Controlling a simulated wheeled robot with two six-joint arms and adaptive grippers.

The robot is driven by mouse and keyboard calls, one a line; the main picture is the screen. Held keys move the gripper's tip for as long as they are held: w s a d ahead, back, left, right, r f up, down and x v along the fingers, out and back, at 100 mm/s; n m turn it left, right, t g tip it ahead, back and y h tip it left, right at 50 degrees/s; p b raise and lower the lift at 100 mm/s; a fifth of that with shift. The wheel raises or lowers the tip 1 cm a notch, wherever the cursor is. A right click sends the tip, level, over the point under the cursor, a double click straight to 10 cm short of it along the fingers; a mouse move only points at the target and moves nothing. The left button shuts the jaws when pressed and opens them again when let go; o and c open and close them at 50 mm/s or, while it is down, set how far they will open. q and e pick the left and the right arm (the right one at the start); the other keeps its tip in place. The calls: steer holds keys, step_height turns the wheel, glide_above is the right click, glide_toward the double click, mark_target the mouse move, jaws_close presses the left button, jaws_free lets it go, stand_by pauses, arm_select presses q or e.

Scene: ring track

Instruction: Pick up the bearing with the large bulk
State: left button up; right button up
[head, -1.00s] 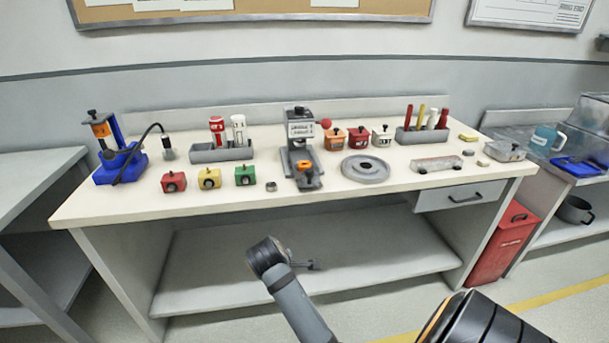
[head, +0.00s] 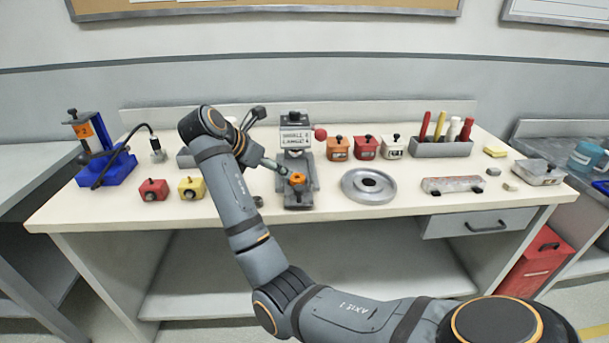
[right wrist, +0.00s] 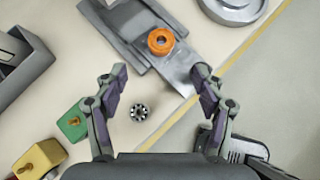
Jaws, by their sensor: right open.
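A small ringed bearing (right wrist: 139,112) lies on the bench top in the right wrist view, below and between the fingers of my right gripper (right wrist: 160,72), nearer the left finger. In the head view a small dark piece that looks like it (head: 258,201) shows just right of my forearm. My right gripper is open and empty above the bench; in the head view my arm partly hides it. A grey press (head: 297,135) with an orange ring-like part (head: 297,178) stands right of the gripper. My left gripper is in neither view.
A yellow block (head: 191,188) and a red block (head: 153,190) stand at left; a green block (right wrist: 73,122) sits near the left finger. A round grey disc (head: 357,193) lies right of the press. Small boxes and racks line the back. The front edge is clear.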

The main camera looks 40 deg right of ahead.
mark_target(297, 176)
steer(key=x, duration=0.5)
steer(key=shift+w+f+b, duration=0.15)
steer(key=shift+b, duration=0.15)
steer(key=shift+d+f, duration=0.1)
steer(key=shift+d, duration=0.1)
steer(key=shift+a, duration=0.15)
steer(key=shift+d+f, duration=0.1)
steer(key=shift+d, duration=0.2)
steer(key=b+x, duration=0.1)
steer(key=x, duration=0.3)
steer(key=shift+d, duration=0.4)
steer(key=shift+a, duration=0.15)
steer(key=c, duration=1.5)
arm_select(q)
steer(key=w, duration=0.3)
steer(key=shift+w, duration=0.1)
arm_select(e)
steer(key=shift+o, duration=0.2)
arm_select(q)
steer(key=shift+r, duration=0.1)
arm_select(e)
steer(key=shift+r, duration=0.2)
